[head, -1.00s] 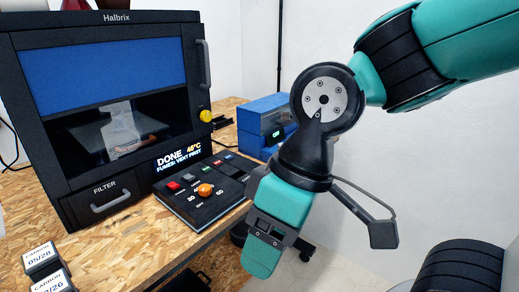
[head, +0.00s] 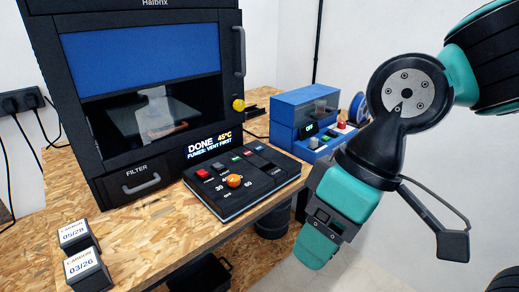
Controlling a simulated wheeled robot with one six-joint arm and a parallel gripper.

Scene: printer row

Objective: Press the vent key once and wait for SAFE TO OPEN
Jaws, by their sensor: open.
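The printer (head: 225,100), marked Halbrix, has a dark frame and a closed front with a blue upper panel. Its display (head: 210,146) reads DONE 45°C and FUMES: VENT FIRST. The control panel (head: 222,208) in front carries a red key (head: 202,174), a grey key (head: 218,167), a green key (head: 236,158), more small keys behind and an orange knob (head: 234,181). The key labels are too small to read, so I cannot tell which is the vent key. My gripper (head: 314,250) is open, points down, right of the panel, and touches no key.
A blue unit (head: 300,105) with an OFF display and a blue spool (head: 358,107) stand behind my arm. Two carbon boxes (head: 86,270) sit at the front left. A FILTER drawer (head: 140,182) is shut. A dark crate (head: 203,275) is below the table edge.

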